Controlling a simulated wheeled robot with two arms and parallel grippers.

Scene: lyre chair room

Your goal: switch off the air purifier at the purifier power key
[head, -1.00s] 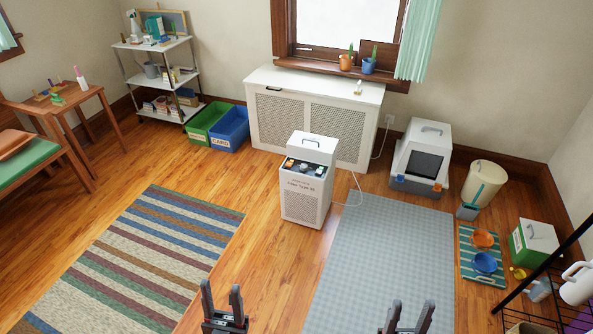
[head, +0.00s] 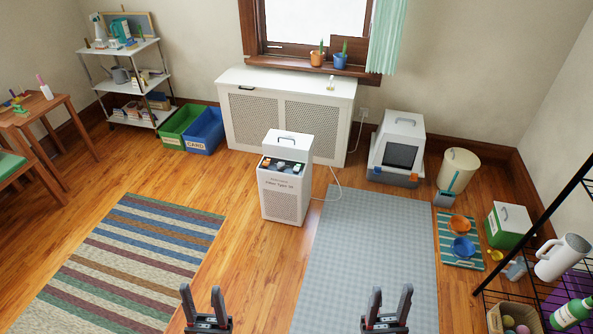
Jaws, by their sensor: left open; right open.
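The air purifier (head: 286,193) is a white upright box with a perforated lower front and a handle on its raised back. It stands on the wooden floor ahead of me, near the middle of the head view. Its dark control panel (head: 284,166) carries several small keys, among them a light one and an orange one; I cannot tell which is the power key. My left gripper (head: 203,304) and my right gripper (head: 386,304) are both open and empty at the bottom of the view, well short of the purifier.
A striped rug (head: 130,265) lies left and a grey mat (head: 368,262) right of the purifier. A white radiator cover (head: 285,110) stands behind it, and a white cord (head: 336,184) runs from it. A black wire rack (head: 478,292) stands at the right. The floor ahead is clear.

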